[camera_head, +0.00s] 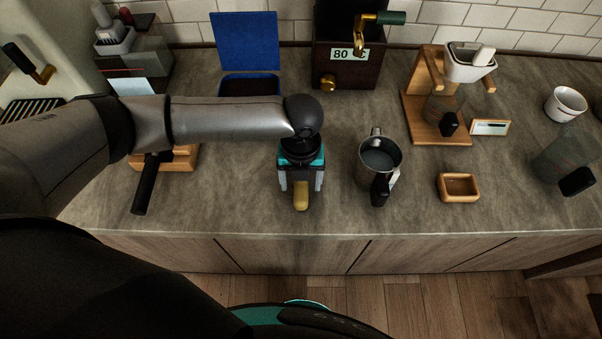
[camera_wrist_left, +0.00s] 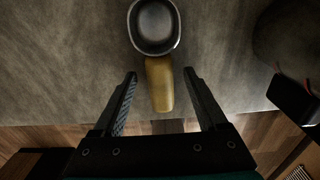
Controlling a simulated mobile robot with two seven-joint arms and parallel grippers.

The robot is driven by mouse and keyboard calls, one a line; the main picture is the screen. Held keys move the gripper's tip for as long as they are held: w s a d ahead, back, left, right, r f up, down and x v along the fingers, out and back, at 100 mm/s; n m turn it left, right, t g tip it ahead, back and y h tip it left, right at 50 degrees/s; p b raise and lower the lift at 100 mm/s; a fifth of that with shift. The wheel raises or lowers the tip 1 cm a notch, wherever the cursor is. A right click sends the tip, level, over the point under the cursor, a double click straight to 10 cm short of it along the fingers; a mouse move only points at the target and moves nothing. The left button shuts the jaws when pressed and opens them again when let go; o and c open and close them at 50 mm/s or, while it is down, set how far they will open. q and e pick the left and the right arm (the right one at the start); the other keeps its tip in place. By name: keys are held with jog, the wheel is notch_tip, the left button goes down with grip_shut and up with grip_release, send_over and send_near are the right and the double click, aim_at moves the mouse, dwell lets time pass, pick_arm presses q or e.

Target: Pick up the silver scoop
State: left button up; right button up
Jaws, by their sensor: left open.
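The silver scoop lies on the grey counter. In the left wrist view its metal bowl (camera_wrist_left: 154,26) is at the top and its brass-coloured handle (camera_wrist_left: 159,85) points down toward me. In the head view only the handle (camera_head: 301,197) shows clearly; my left gripper hides the bowl. My left gripper (camera_head: 301,184) is above the scoop, pointing down. In the left wrist view its open fingers (camera_wrist_left: 160,74) are on either side of the handle, with a gap on both sides. My right gripper is not in view.
A metal pitcher (camera_head: 379,160) stands close to the right of my left gripper. A small wooden box (camera_head: 458,187) and a wooden dripper stand (camera_head: 413,103) are further right. A black-handled portafilter (camera_head: 146,184) rests at left. A blue-lidded box (camera_head: 246,42) stands behind. The counter's front edge is near.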

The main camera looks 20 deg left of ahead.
pick_arm(q)
jog(key=shift+f, duration=0.2)
grip_shut()
dwell(0.5)
dwell(0.8)
